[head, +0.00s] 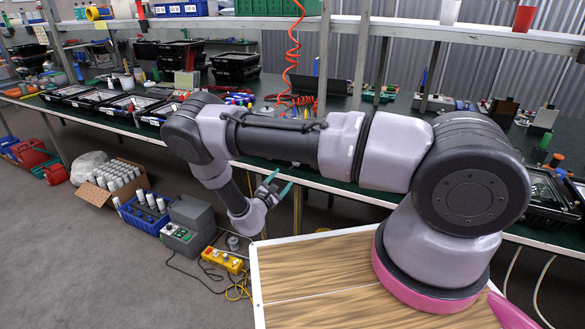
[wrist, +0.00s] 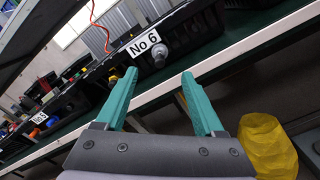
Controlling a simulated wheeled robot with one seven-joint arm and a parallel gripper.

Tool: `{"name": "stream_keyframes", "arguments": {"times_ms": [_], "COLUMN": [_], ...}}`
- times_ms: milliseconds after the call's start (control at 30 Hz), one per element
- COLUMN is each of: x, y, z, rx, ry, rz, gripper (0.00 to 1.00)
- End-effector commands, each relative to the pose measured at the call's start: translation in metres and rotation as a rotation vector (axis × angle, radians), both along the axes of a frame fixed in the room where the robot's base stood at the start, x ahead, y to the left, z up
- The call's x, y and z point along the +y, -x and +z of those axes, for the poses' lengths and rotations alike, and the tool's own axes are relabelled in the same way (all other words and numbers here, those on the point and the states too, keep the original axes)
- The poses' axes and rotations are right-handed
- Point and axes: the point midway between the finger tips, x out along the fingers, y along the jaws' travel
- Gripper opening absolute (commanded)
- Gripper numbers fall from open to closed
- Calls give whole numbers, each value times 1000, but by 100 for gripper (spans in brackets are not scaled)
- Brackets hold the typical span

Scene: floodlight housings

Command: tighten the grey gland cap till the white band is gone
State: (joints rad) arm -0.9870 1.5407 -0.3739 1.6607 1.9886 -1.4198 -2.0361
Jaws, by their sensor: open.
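In the wrist view a grey gland cap (wrist: 160,54) sticks out from the front of a black housing (wrist: 180,28), just right of its white "No 6" label (wrist: 144,43). It lies beyond my fingertips, apart from them and nearly centred between them. I cannot make out a white band on it at this size. My gripper (wrist: 158,75) has two teal fingers, spread wide with nothing between them. In the head view my gripper (head: 282,180) hangs in front of the bench edge, and my arm hides part of the bench behind it. I cannot pick out the gland there.
Another labelled black housing (wrist: 65,105) with blue and orange fittings stands to the left. The pale bench edge (wrist: 150,97) runs under the housings. A yellow object (wrist: 267,145) is close on the right. A yellow button box (head: 222,260) and a grey unit (head: 188,225) stand on the floor.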

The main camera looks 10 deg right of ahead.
Motion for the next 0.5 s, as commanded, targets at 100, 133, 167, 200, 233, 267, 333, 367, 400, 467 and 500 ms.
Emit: {"name": "stream_keyframes", "arguments": {"times_ms": [100, 133, 167, 200, 233, 267, 333, 367, 400, 467, 500], "x": [-11, -14, -17, -23, -26, -29, -37, -40, -44, -49, -52], "y": [-14, -18, -23, -29, -34, -39, -50, -54, -60, -67, -71], "z": [0, 0, 1, 1, 1, 1, 0, 1, 1, 1, 0], "rx": [-1, -1, -1, -2, -2, -1, -1, -1, -2, -1, -1], "ry": [-3, -3, -3, -4, -3, -3, -5, -5, -5, -5, -6], "rz": [-4, -4, -3, -4, -4, -3, -3, -2, -4, -2, -2], "gripper": [70, 70, 70, 70, 70, 70, 70, 70, 70, 70, 70]}}
